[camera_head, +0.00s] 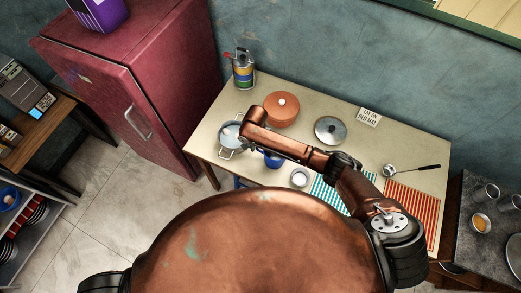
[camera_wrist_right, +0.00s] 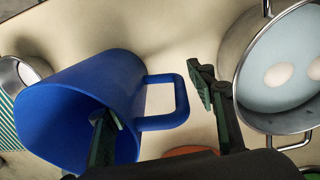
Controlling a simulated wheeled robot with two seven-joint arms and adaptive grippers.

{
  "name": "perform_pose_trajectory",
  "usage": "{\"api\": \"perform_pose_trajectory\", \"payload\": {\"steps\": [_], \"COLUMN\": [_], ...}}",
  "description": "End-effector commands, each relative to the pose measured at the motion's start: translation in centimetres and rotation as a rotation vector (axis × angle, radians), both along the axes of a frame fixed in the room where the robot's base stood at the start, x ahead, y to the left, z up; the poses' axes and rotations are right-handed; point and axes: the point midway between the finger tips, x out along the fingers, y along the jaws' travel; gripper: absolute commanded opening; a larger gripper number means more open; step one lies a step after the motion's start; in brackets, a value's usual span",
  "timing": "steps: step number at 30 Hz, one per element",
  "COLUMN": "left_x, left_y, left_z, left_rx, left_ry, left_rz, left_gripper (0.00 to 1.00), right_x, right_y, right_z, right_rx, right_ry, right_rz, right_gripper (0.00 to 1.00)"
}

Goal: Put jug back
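The blue jug (camera_head: 272,161) stands on the table near its front edge, mostly hidden by my right arm in the head view. In the right wrist view the jug (camera_wrist_right: 70,92) shows large, with its mouth toward the camera and its handle (camera_wrist_right: 178,100) pointing right. My right gripper (camera_wrist_right: 160,118) is open around the handle side. One finger shows within the jug's mouth; the other is right of the handle, with a visible gap. Contact with the jug's wall cannot be told. My left gripper is not in view.
A metal pot (camera_head: 231,134) with water and pale round things is close beside the jug. A metal cup (camera_head: 300,178), orange pot (camera_head: 281,112), lid (camera_head: 330,130), ladle (camera_head: 412,168), teal striped mat (camera_head: 322,190) and red striped mat (camera_head: 412,208) share the table.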

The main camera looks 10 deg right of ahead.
Motion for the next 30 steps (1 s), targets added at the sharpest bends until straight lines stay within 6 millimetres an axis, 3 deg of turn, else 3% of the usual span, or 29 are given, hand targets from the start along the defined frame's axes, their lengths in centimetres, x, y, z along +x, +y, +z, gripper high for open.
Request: {"api": "perform_pose_trajectory", "payload": {"steps": [9, 13, 24, 30], "left_x": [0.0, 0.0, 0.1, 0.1], "left_y": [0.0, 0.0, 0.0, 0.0], "left_z": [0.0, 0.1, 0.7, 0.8], "left_rx": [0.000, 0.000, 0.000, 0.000], "left_ry": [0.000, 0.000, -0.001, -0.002], "left_rz": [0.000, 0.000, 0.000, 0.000], "left_gripper": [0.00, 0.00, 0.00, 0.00], "right_x": [0.0, 0.1, 0.4, 0.5], "right_y": [0.0, 0.1, 0.7, 0.9], "right_z": [0.1, 1.0, 8.3, 11.1], "right_rx": [0.000, 0.001, 0.003, 0.002], "right_ry": [0.000, -0.001, -0.002, -0.001], "right_rz": [0.000, 0.000, 0.001, 0.000], "right_gripper": [0.56, 0.56, 0.56, 0.56]}}
